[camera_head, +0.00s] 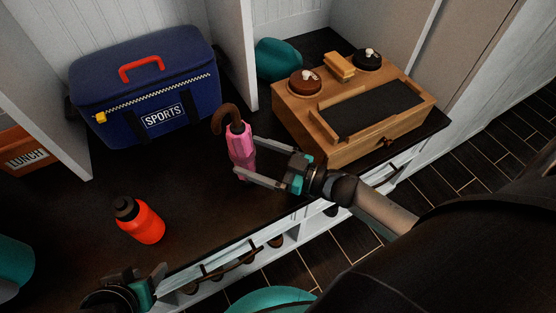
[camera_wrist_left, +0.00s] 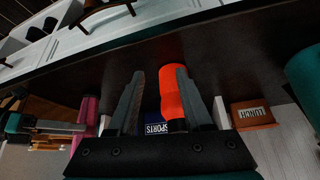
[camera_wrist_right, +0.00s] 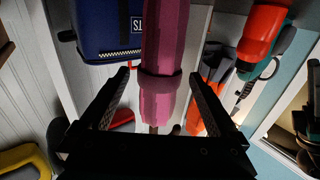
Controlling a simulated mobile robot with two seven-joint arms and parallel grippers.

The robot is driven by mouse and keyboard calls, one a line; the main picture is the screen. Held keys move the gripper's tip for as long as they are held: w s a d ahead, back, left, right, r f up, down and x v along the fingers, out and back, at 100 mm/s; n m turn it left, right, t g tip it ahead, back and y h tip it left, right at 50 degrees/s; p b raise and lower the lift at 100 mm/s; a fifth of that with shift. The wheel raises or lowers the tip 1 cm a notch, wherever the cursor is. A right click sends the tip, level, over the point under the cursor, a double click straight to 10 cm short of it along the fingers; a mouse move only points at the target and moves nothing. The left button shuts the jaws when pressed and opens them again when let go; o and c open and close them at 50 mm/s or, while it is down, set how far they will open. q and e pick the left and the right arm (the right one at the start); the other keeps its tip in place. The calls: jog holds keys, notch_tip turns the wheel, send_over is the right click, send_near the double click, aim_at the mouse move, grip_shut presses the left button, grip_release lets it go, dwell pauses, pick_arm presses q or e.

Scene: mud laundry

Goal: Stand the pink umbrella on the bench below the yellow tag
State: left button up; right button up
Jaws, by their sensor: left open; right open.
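The pink umbrella (camera_head: 240,140), with a brown hooked handle, stands upright on the dark bench (camera_head: 200,210). My right gripper (camera_head: 245,157) is open, with one finger on each side of the umbrella. In the right wrist view, the umbrella (camera_wrist_right: 163,45) runs between the spread fingers, with visible gaps beside it. It also shows in the left wrist view (camera_wrist_left: 86,115). My left gripper (camera_wrist_left: 158,80) is open and empty, low at the bench's front edge. A small yellow piece (camera_head: 100,117) sits at the blue bag's zipper end; I cannot tell if it is the tag.
A blue SPORTS bag (camera_head: 150,90) stands behind, left of a white divider (camera_head: 232,50). An orange bottle (camera_head: 142,222) stands at the front left. A wooden box (camera_head: 350,110) with brushes is close right of the umbrella. An orange LUNCH box (camera_head: 25,155) is far left.

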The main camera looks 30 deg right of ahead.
aim_at(253, 156)
jog(key=shift+v, duration=1.25)
jog(key=shift+p+v, duration=0.55)
jog(key=shift+v, duration=0.55)
pick_arm(q)
jog(key=shift+s+a+f+g+y, duration=0.3)
jog(key=shift+s+a+f+g, duration=0.3)
jog(key=shift+s+a+g, duration=0.15)
pick_arm(e)
jog(key=shift+s+d, duration=0.3)
jog(key=shift+s, duration=0.05)
